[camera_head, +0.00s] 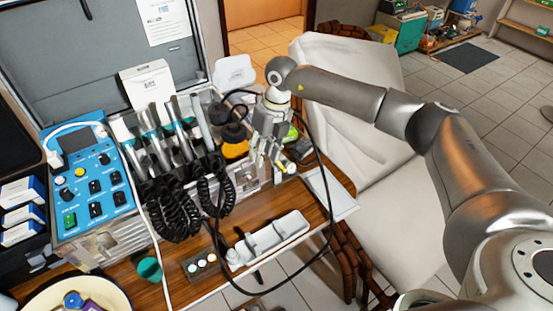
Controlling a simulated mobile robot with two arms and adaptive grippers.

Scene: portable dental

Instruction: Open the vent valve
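The portable dental unit is an open metal case with a blue control panel (92,185) and a row of handpieces on coiled black hoses (175,210). My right gripper (275,165) points down at the unit's right end, beside a dark round cap (234,130) and an orange round part (235,150). A bright green part (292,133) shows just behind the gripper. I cannot tell which part is the vent valve; the gripper may hide it. Whether the fingers touch anything or how far apart they are is unclear. My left gripper is out of view.
A black cable loops around the gripper and hangs over the table's front edge. A white tray (270,238), a green cup (150,268) and a plate (45,295) stand in front of the unit. A draped white chair (345,125) is behind my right arm.

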